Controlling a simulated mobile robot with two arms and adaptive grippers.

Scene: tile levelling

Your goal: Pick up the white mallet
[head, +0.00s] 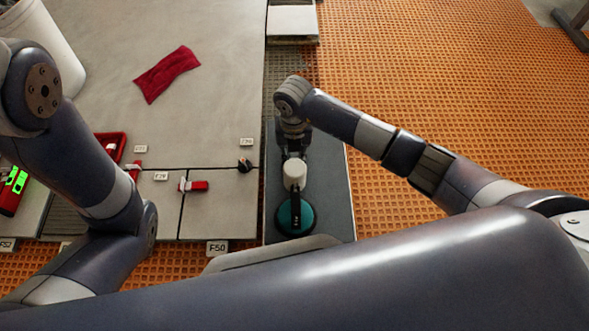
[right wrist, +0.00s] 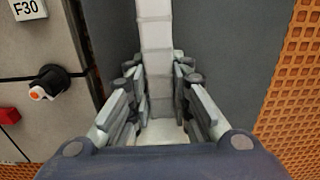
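The white mallet (head: 294,175) lies on the dark board (head: 331,190) in the head view. Its pale rounded end shows just below my right gripper (head: 293,150); the arm hides the rest from above. In the right wrist view, the mallet's long pale handle (right wrist: 156,40) runs up the picture between the two fingers of the right gripper (right wrist: 160,85). The fingers stand close on both sides of it; I cannot tell whether they press on it. My left arm is at the left of the head view, but its gripper is not in view.
A teal round tool (head: 295,217) with a dark handle lies just below the mallet. A black knob (head: 245,165) and red-and-white pieces (head: 195,186) are on the grey tiles to the left. A red cloth (head: 167,73) lies farther back. Orange matting (head: 450,80) is at the right.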

